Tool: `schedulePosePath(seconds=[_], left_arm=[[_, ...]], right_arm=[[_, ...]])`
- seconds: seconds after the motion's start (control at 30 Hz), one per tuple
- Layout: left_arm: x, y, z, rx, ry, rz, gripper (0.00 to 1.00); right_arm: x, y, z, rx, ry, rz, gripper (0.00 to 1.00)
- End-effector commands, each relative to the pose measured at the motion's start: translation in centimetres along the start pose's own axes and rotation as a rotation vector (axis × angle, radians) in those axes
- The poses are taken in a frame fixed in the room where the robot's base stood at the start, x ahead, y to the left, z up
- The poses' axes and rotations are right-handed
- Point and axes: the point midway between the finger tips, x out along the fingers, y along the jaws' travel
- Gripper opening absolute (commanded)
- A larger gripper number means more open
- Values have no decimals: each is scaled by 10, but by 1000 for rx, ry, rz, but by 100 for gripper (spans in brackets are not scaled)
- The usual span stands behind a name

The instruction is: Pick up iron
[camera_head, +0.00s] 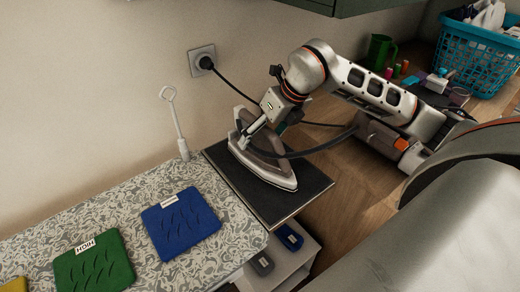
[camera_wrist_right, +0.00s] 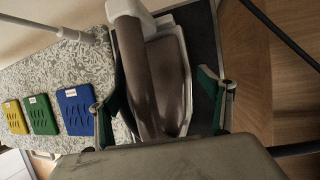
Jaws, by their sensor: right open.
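The iron (camera_head: 268,165), white and grey-brown, rests on a dark pad (camera_head: 301,190) at the right end of the patterned ironing board. Its cord runs to the wall outlet (camera_head: 203,62). My right gripper (camera_head: 262,133) is over the rear of the iron's handle, partly hidden by the arm and the iron. In the right wrist view, the iron's handle (camera_wrist_right: 140,75) lies between the two open green-lined fingers of the right gripper (camera_wrist_right: 163,108), with gaps on both sides. My left gripper is not in view.
Blue (camera_head: 181,222), green (camera_head: 94,264) and yellow mats lie on the patterned board (camera_head: 150,193). A white stand (camera_head: 177,125) rises by the wall. A turquoise basket (camera_head: 472,58) and a green mug (camera_head: 381,51) stand back right. A green cabinet overhangs the top.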

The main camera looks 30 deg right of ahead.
Motion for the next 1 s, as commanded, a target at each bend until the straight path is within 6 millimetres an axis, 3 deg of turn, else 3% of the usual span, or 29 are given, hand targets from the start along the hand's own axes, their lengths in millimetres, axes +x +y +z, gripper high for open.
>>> schedulePosePath(seconds=[0.1, 0.37, 0.67, 1.0], left_arm=[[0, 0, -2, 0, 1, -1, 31], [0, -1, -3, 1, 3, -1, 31], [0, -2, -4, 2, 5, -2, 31], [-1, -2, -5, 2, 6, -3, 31]], right_arm=[[10, 0, -1, 0, 2, 1, 79], [12, 0, 0, 0, 0, -1, 79], [12, 0, 0, 0, 0, -1, 3], [8, -2, 3, -1, -6, -1, 3]])
